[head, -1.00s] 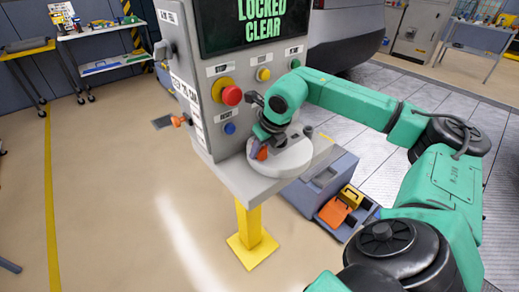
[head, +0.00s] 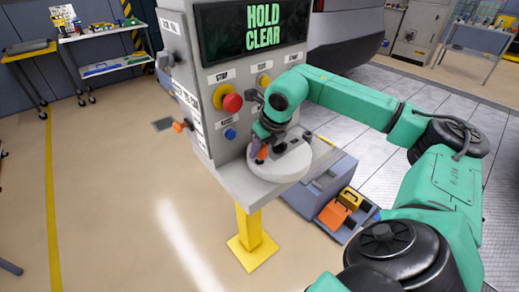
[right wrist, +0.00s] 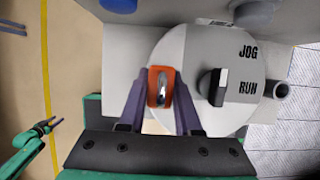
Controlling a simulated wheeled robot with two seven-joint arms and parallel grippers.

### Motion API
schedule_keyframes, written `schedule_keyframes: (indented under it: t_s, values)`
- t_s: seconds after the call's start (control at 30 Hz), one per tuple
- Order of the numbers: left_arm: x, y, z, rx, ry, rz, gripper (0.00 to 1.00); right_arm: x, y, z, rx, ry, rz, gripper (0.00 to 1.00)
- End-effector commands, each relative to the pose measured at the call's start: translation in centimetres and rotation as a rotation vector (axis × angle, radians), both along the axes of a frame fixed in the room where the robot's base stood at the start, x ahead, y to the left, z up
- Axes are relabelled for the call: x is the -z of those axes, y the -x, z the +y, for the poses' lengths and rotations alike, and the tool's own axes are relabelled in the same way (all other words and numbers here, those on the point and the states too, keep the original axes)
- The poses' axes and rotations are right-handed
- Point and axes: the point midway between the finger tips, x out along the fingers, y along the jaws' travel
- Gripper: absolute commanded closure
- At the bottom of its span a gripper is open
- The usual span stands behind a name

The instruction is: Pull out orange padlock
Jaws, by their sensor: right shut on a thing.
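The orange padlock (right wrist: 160,88) is between the purple fingers of my right gripper (right wrist: 161,100), at the left side of a round grey selector plate (right wrist: 228,105). My right gripper is shut on it, and its metal shackle faces the wrist camera. In the head view the padlock (head: 262,154) shows below the green wrist, with the right gripper (head: 262,147) partly hidden. I cannot tell whether the padlock still touches the plate. A black selector knob (right wrist: 213,87) stands right of it, beside JOG and RUN. A small green arm with my left gripper (right wrist: 52,124) shows lower left; its jaws are unclear.
The grey control panel (head: 205,60) stands behind, with a red button (head: 232,103), a blue button (head: 230,134) and a screen (head: 255,28) reading HOLD CLEAR. A bin (head: 350,222) with orange and yellow items is low right. Open floor lies left.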

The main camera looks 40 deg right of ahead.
Motion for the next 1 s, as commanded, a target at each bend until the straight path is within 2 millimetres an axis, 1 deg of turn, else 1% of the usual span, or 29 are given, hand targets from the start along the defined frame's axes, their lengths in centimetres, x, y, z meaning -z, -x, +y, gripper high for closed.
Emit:
schedule_keyframes:
  t_s: [0.03,0.5,1.0]
  values:
    - [-0.5,0.0,0.0,0.0,0.0,0.0,0.5,-0.6,0.0,0.0,0.0,0.0,0.0,1.0]
    - [-2.6,-0.1,0.0,0.0,0.0,-0.001,0.5,-3.5,0.0,0.0,0.0,0.0,-0.001,1.0]
    - [-2.6,-0.1,0.0,-0.001,0.001,-0.002,0.5,-3.6,0.0,0.0,0.0,0.0,-0.001,1.0]
